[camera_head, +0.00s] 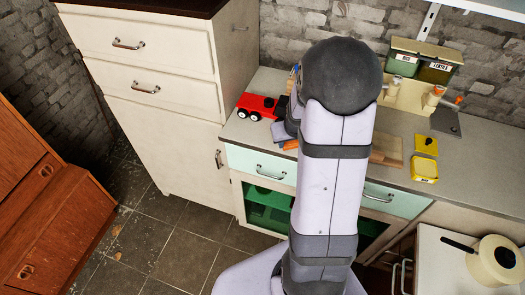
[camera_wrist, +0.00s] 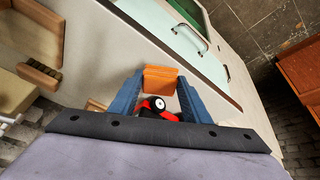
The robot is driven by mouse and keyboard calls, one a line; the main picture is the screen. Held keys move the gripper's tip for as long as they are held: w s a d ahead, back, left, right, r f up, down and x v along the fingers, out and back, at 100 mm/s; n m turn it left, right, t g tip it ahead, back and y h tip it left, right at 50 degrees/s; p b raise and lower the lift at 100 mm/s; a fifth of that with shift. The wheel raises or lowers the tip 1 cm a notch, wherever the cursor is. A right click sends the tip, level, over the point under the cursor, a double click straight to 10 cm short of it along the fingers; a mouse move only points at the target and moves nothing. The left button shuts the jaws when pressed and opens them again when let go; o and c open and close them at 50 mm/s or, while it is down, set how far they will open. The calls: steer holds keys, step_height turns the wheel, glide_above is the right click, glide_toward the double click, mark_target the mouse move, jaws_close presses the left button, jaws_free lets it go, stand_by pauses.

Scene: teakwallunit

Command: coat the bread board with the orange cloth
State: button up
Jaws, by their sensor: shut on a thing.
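The orange cloth (camera_wrist: 160,80) shows as a small folded block between the fingertips of my gripper (camera_wrist: 160,82) in the wrist view. The blue fingers are closed on its two sides. In the head view only a bit of the cloth (camera_head: 290,144) shows, beside my gripper (camera_head: 281,134) low over the counter's front edge; my arm hides the rest. The bread board (camera_head: 387,150) is a flat, light wooden piece on the counter, right of my arm and apart from the cloth. My arm covers its left part.
A red and black toy train (camera_head: 262,107) stands left of my gripper, close behind it. Yellow items (camera_head: 425,168) lie right of the board. Green tins (camera_head: 420,62) and a tan rack (camera_head: 408,96) stand behind. A tall white cabinet (camera_head: 160,90) bounds the counter's left.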

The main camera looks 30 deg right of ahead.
steer(key=shift+m+g+h, duration=0.4)
steer(key=shift+m+h, duration=0.1)
steer(key=shift+m, duration=0.4)
steer(key=s+d, duration=0.1)
steer(key=d, duration=0.2)
steer(key=s+d+r+p, duration=0.1)
steer(key=d, duration=0.3)
steer(key=s+d+r, duration=0.1)
steer(key=d, duration=0.3)
steer(key=shift+s+d+r+p, duration=0.2)
steer(key=shift+s+r+p, duration=0.05)
steer(key=shift+s+p, duration=0.15)
steer(key=shift+m+g+h, duration=0.3)
steer(key=shift+m+h, duration=0.2)
steer(key=shift+m, duration=0.1)
steer(key=s+d, duration=0.2)
steer(key=d, duration=0.1)
steer(key=s+d+r+p, duration=0.1)
steer(key=s+d, duration=0.1)
steer(key=d, duration=0.1)
steer(key=s+d, duration=0.2)
steer(key=d, duration=0.1)
steer(key=shift+r+p, duration=0.3)
steer(key=shift+r, duration=0.1)
steer(key=s+d+r+m+g+h+p, duration=0.1)
steer(key=s+d+r+m+g+p, duration=0.1)
steer(key=s+d, duration=1.1)
steer(key=s+r, duration=0.1)
steer(key=s, duration=0.3)
steer(key=shift+m+p, duration=0.3)
